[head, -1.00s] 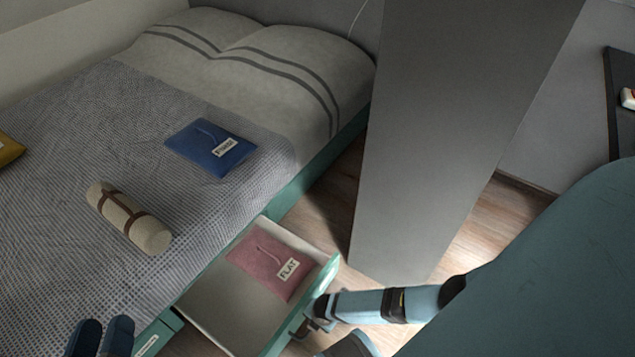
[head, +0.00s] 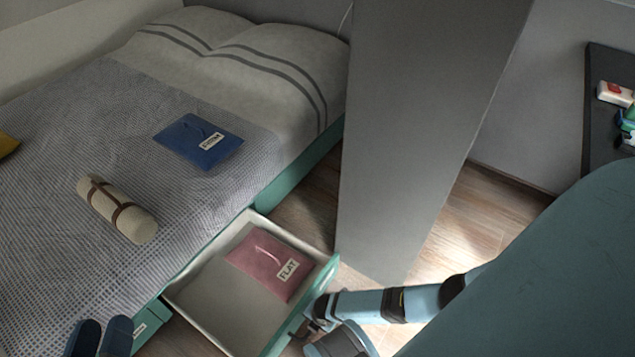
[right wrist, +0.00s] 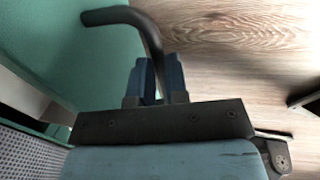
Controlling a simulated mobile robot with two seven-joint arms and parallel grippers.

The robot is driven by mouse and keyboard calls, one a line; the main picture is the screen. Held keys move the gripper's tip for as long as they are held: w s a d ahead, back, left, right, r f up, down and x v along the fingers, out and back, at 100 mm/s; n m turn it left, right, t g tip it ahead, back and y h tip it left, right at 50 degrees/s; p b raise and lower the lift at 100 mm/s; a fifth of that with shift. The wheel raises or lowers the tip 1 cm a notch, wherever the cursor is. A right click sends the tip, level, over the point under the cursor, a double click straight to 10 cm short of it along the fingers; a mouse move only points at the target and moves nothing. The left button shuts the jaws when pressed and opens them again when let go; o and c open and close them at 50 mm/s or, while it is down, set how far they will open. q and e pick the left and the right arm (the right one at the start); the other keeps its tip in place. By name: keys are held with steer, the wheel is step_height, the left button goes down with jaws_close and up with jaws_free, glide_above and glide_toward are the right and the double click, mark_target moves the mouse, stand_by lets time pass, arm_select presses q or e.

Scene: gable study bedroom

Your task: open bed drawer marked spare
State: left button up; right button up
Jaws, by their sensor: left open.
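A bed drawer (head: 205,274) is pulled out from the green bed base, with a pink pouch labelled FLAT (head: 268,266) inside. Its front's label is not visible. My right gripper (head: 313,326) is at the outer side of the drawer front. In the right wrist view its blue fingers (right wrist: 154,80) are close together around the dark bar handle (right wrist: 145,28) of the green front. A second drawer front (head: 150,322), to the left, is shut; its label is too small to read. My left gripper (head: 100,337) is open and empty at the lower left, in front of the bed.
On the bed (head: 60,215) lie a blue labelled pouch (head: 198,143), a rolled cream bundle (head: 117,209) and part of a yellow item (head: 7,145). A grey pillar (head: 425,130) stands close behind the drawer. A dark shelf (head: 600,140) is at the right.

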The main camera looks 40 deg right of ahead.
steer(key=o, duration=0.4)
arm_select(q)
step_height(320, 180, up, 8)
steer(key=t+p, duration=0.3)
steer(key=p, duration=0.3)
steer(key=f, duration=0.1)
steer(key=a+f+g+y+p, duration=0.1)
steer(key=f, duration=0.1)
steer(key=a+f+g+y, duration=0.1)
steer(key=f, duration=0.1)
steer(key=shift+f+n+p, duration=0.2)
steer(key=shift+n+p, duration=0.2)
arm_select(e)
step_height(320, 180, up, 14)
steer(key=s, duration=0.2)
steer(key=shift+s+d+f, duration=0.25)
steer(key=shift+s+d, duration=0.05)
steer(key=shift+d, duration=0.15)
arm_select(q)
steer(key=shift+s, duration=0.1)
